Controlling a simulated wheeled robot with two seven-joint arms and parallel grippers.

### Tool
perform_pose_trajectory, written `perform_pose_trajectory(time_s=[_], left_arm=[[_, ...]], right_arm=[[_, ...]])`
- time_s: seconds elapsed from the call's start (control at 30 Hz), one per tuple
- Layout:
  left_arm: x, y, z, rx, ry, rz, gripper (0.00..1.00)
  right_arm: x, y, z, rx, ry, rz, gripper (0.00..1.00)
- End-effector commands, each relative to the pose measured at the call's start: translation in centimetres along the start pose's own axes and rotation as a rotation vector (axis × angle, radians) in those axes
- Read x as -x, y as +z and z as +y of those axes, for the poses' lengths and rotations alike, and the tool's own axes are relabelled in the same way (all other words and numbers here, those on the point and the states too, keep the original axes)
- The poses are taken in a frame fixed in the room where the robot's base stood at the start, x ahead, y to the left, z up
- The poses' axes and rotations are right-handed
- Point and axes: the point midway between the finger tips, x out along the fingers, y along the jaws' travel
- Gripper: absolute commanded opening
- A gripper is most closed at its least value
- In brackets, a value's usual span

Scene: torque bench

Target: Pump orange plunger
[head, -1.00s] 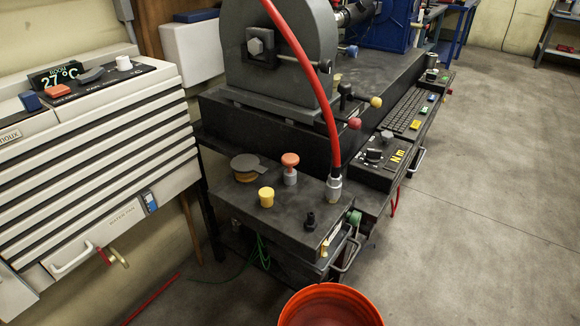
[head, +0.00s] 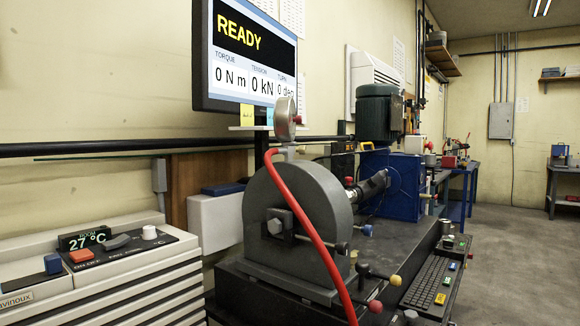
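The orange plunger is not in the current head view; the lower part of the bench is below the picture's bottom edge. The black test bench (head: 425,232) fills the lower middle, with a grey round-topped housing (head: 290,215) on it. A red hose (head: 305,222) arches down across the housing and leaves at the bottom edge. Neither of my grippers shows.
A monitor (head: 250,52) reads READY, 0 N m, 0 kN and 0 deg. A white cabinet (head: 90,300) with a 27 °C display stands at left. A keyboard (head: 430,285) lies at right. Open floor (head: 515,250) lies beyond.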

Motion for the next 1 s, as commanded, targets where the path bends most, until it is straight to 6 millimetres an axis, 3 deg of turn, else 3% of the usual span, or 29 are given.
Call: perform_pose_trajectory(time_s=[0.33,0.53,1.0], left_arm=[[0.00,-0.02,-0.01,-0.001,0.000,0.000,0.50],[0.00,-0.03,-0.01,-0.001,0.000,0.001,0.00],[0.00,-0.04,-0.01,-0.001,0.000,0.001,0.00]], right_arm=[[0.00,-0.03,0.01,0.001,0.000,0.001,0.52],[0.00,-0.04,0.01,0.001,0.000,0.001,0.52],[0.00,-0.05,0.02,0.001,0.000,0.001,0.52]])
